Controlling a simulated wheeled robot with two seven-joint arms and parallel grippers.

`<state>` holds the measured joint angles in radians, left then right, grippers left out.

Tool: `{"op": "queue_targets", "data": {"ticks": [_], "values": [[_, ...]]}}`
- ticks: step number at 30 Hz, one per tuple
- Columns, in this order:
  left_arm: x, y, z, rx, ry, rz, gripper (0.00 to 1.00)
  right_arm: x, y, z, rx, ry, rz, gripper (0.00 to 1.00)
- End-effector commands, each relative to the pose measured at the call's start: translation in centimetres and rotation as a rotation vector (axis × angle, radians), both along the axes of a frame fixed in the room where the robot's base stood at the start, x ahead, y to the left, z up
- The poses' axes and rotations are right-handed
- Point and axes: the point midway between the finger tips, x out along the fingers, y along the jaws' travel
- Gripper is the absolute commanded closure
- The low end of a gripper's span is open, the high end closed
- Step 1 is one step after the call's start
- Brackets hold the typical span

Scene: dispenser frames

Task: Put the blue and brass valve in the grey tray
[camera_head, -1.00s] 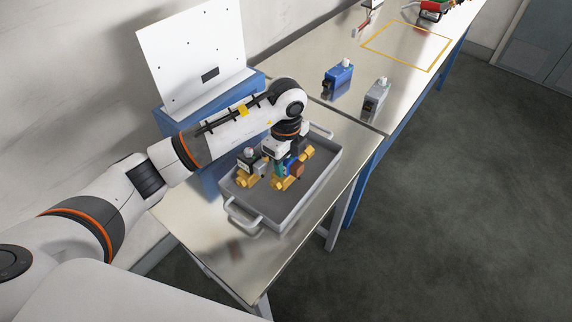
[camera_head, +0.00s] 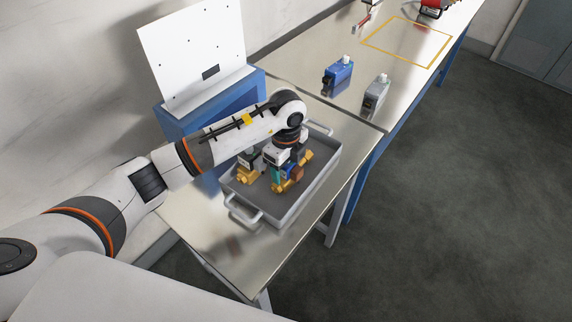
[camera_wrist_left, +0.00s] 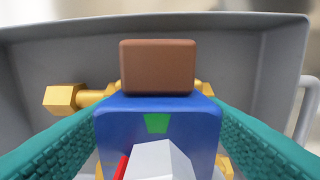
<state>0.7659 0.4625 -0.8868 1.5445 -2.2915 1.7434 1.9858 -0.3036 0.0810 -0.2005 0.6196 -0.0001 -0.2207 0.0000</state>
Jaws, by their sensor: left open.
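The grey tray (camera_head: 318,187) stands on the near metal table. The blue and brass valve (camera_head: 280,187) is inside it, below my left gripper (camera_head: 281,175), which hides much of its blue body. In the left wrist view the valve's blue body (camera_wrist_left: 205,122) shows between the teal finger pads of the left gripper (camera_wrist_left: 158,135), with a brown block on top and brass fittings beyond. My left gripper is open, with a pad on either side of the valve. Whether the pads touch it is hard to tell. My right gripper is not in view.
Another valve with a brass fitting (camera_head: 246,177) sits in the tray, left of my gripper. A blue device (camera_head: 338,74) and a grey device (camera_head: 376,94) stand on the far table. A white panel (camera_head: 192,50) rises behind the tray.

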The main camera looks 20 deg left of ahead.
Motion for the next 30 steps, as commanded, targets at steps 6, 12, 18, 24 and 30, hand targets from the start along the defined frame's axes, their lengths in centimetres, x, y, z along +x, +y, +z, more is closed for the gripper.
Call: {"op": "queue_targets", "data": {"ticks": [6,12,18,24,30], "values": [[0.1,0.0,1.4,-0.002,-0.003,-0.001,0.36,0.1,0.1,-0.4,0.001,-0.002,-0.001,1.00],[0.2,0.0,5.5,-0.002,-0.008,-0.002,0.36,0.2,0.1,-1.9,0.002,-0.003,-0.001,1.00],[0.1,0.0,9.7,-0.001,-0.005,0.000,0.36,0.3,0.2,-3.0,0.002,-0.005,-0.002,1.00],[0.1,0.0,12.0,0.000,-0.002,0.000,0.36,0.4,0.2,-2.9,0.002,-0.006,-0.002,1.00],[0.0,0.0,12.3,0.000,0.000,0.000,0.36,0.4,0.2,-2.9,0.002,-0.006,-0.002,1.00]]}}
